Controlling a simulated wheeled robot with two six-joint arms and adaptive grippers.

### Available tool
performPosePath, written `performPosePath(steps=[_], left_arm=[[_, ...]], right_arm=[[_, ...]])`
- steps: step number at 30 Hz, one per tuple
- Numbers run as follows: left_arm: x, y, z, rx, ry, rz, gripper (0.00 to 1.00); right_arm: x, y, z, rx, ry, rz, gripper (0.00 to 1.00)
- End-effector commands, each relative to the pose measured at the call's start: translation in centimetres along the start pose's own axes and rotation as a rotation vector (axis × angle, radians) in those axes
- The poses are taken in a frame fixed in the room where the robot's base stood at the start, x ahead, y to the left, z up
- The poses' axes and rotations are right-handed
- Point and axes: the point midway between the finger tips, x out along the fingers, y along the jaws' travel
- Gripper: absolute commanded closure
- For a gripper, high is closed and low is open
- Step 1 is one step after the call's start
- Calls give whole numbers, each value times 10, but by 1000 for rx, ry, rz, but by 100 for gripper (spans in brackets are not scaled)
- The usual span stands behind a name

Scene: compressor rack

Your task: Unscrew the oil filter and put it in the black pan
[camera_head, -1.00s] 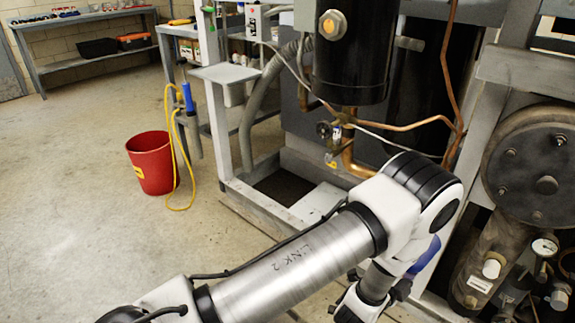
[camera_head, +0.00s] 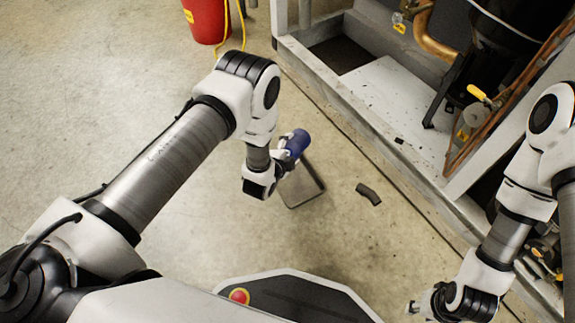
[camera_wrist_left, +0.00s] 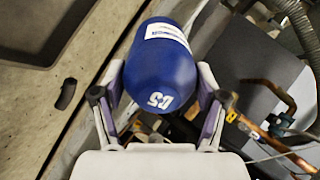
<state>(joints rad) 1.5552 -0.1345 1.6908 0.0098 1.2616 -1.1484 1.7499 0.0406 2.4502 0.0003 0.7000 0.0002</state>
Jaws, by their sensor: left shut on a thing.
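My left gripper (camera_head: 285,150) is shut on the blue oil filter (camera_head: 299,143), which is off the compressor and held in the air. The left wrist view shows the filter (camera_wrist_left: 160,72) between both fingers, with a white label and white markings. A dark, shallow square pan (camera_head: 307,189) lies on the floor below and partly behind the gripper. The left wrist view shows part of the pan (camera_wrist_left: 28,58) at upper left, apart from the filter. My right gripper (camera_head: 425,306) is low at the right; its fingers are too unclear to read.
A short dark curved piece (camera_head: 369,194) lies on the floor right of the pan. The grey rack frame (camera_head: 365,115) runs diagonally along the right, with pipes and a yellow-handled valve (camera_head: 480,94). A red bucket (camera_head: 206,18) stands at the top. Open floor lies left.

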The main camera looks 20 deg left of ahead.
Motion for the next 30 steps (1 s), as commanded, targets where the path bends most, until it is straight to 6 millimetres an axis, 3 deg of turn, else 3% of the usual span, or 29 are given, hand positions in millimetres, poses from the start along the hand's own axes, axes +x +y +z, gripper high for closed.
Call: performPosePath(steps=[1, 5, 11, 30], left_arm=[[10, 22, 9, 5, -3, 30, 56], [20, 51, 20, 20, -11, 93, 56], [23, 62, 24, 25, -13, 111, 56], [51, 115, 48, 24, -13, 108, 56]], right_arm=[[11, 0, 0, 0, 0, 0, 60], [18, 0, 0, 0, 0, 0, 60], [22, 0, -1, 1, 2, 0, 60], [77, 2, -4, 12, 10, 1, 60]])
